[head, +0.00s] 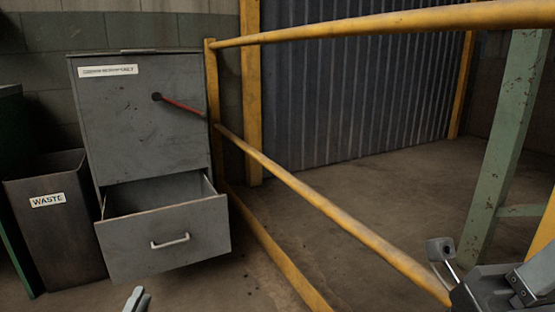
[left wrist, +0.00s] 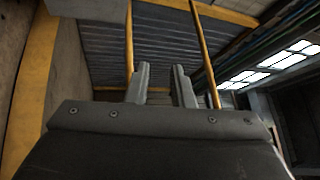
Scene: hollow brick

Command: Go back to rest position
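My left gripper (head: 137,300) shows only as grey fingertips at the bottom edge of the head view, in front of and below the open drawer. In the left wrist view its two fingers (left wrist: 163,85) stand apart with nothing between them. The drawer (head: 165,240) of the grey metal cabinet (head: 140,125) is pulled out, and the fingertips appear apart from its handle (head: 170,241). A red rod (head: 184,106) sticks out from a round hole in the cabinet's upper front. My right gripper does not show.
A grey waste bin (head: 60,225) stands left of the cabinet. Yellow rails (head: 330,206) run from beside the cabinet to the right. A green post (head: 505,140) stands at right. Grey metal hardware (head: 500,290) fills the lower right corner. Bare floor (head: 380,190) lies behind the rails.

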